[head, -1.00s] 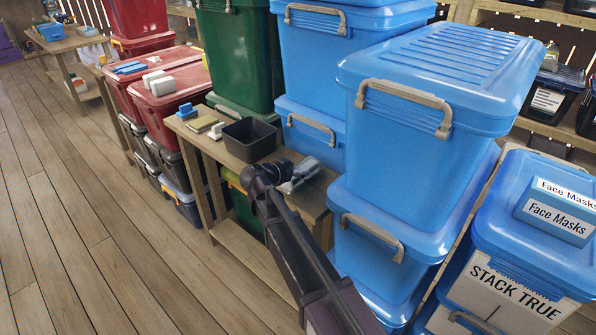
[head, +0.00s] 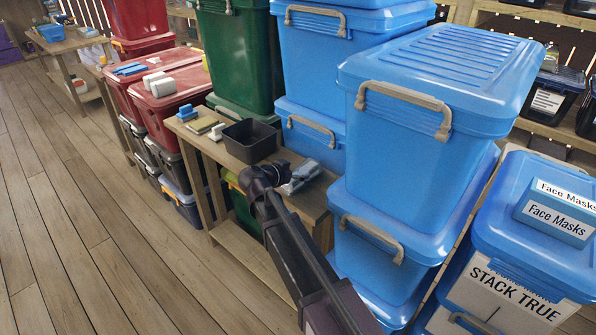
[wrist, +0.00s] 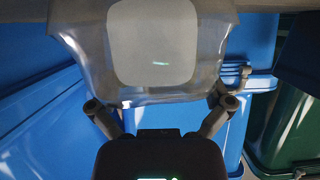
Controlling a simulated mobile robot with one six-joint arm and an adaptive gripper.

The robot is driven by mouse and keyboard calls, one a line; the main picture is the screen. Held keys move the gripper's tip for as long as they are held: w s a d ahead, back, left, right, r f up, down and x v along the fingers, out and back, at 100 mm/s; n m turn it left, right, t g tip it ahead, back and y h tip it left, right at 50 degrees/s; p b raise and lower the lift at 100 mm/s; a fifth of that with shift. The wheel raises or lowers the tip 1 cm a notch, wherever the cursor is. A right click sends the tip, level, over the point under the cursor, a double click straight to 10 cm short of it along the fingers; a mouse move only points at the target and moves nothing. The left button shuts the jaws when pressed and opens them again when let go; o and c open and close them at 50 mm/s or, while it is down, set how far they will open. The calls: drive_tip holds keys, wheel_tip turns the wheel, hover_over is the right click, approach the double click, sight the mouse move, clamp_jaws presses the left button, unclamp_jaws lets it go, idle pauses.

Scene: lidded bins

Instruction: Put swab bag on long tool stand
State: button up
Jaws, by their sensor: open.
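In the wrist view, a clear bag with a large white patch (wrist: 152,45), which looks like the swab bag, fills the upper middle. My gripper (wrist: 160,104) is open, its two fingers apart near the bag's lower corners; I cannot tell if they touch it. In the head view, my gripper (head: 288,184) is over the right end of a long wooden stand (head: 206,172), the likely long tool stand. A pale grey shape at the gripper may be the bag, but it is too small to tell.
A black open tray (head: 250,140) and small boxes (head: 187,113) are on the stand. Tall blue bins (head: 420,160) stand close on the right, and a green bin (head: 237,60) behind. Red-lidded bins (head: 176,92) are to the left. The wooden floor in front is clear.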

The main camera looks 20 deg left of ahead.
drive_tip(key=p+v, duration=0.4)
drive_tip(key=v, duration=0.7)
drive_tip(key=shift+s, duration=0.2)
drive_tip(key=shift+a+r, duration=0.1)
